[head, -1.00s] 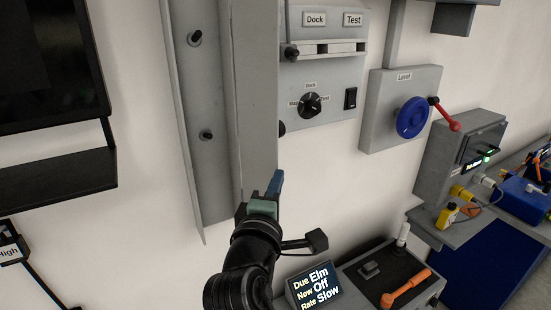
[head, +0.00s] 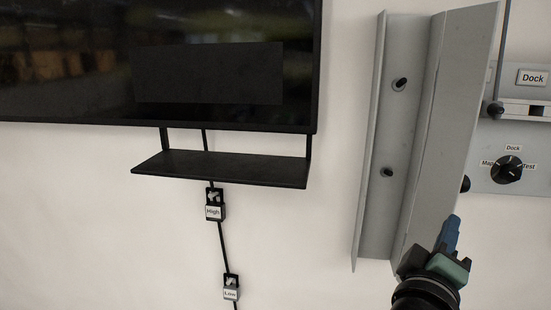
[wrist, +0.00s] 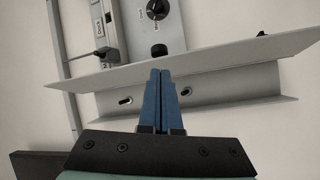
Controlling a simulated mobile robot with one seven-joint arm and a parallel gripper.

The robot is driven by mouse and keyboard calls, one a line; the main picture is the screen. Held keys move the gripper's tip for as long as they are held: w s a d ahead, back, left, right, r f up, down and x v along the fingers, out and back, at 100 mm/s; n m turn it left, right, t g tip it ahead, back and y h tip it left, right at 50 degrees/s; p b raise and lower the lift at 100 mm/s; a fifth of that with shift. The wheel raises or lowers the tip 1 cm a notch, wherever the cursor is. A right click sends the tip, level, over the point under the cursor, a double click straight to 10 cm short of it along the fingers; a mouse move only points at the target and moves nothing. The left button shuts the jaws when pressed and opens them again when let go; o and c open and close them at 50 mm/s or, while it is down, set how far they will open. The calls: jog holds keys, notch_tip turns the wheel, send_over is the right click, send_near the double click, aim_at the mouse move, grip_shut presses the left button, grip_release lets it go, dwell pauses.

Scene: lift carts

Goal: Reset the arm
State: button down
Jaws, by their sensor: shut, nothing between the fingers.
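My gripper (head: 449,232) is at the lower right of the head view, in front of the lower end of a grey metal channel on the wall. Its blue fingers point up. In the wrist view my gripper (wrist: 160,74) has its two blue fingers together with nothing between them. The grey channel (wrist: 210,72) crosses that view behind the fingertips. I cannot tell whether the fingers touch it.
A dark screen (head: 60,70) with a black shelf (head: 220,168) hangs at the left. Boxes labelled High (head: 214,212) and Low (head: 231,294) hang on a cable below. A Dock panel with a black knob (head: 507,170) is right of the channel (head: 440,130).

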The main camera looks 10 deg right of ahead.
jog(key=w+a+r+m+t+y+b, duration=0.25)
jog(key=a+r+t, duration=0.35)
jog(key=a, duration=0.6)
jog(key=s+a+r+t+y+b, duration=0.1)
jog(key=s+a+r+t+y, duration=0.2)
jog(key=a, duration=0.4)
jog(key=s+a+r+t+y+b, duration=0.2)
jog(key=s+a+r+t+y, duration=0.1)
jog(key=a, duration=0.4)
jog(key=s+a+r+t+y+b, duration=0.2)
jog(key=a+r+y, duration=0.3)
jog(key=a, duration=0.3)
jog(key=shift+s+m+t+y, duration=0.5)
jog(key=shift+t+y, duration=0.2)
jog(key=shift+y, duration=0.15)
